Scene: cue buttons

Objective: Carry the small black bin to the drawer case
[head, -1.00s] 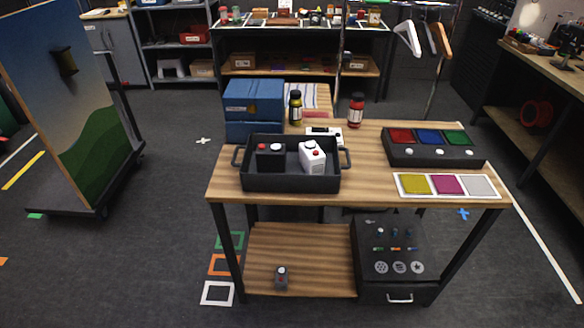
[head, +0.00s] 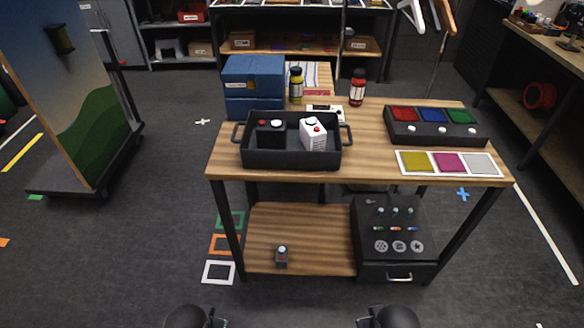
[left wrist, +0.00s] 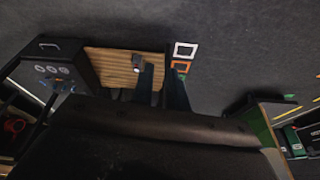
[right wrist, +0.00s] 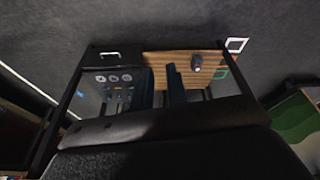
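The small black bin (head: 290,158) with two side handles stands upright on the tabletop, left of centre. It holds a black button box (head: 270,134) and a white button box (head: 313,134). The black drawer case (head: 392,240) stands on the right of the lower shelf, with a silver handle on its front drawer and several icons and knobs on top. My left gripper (left wrist: 157,75) and right gripper (right wrist: 159,72) show dark fingers apart in their wrist views, with nothing between them. Both are away from the bin. In the head view only dark parts of my arms show at the bottom edge.
The wooden table (head: 360,165) also holds a blue box (head: 253,80), two bottles, a panel with red, blue and green pads (head: 436,125) and a colour card (head: 447,163). A small grey button device (head: 282,257) sits on the lower shelf (head: 300,232). Floor in front is clear.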

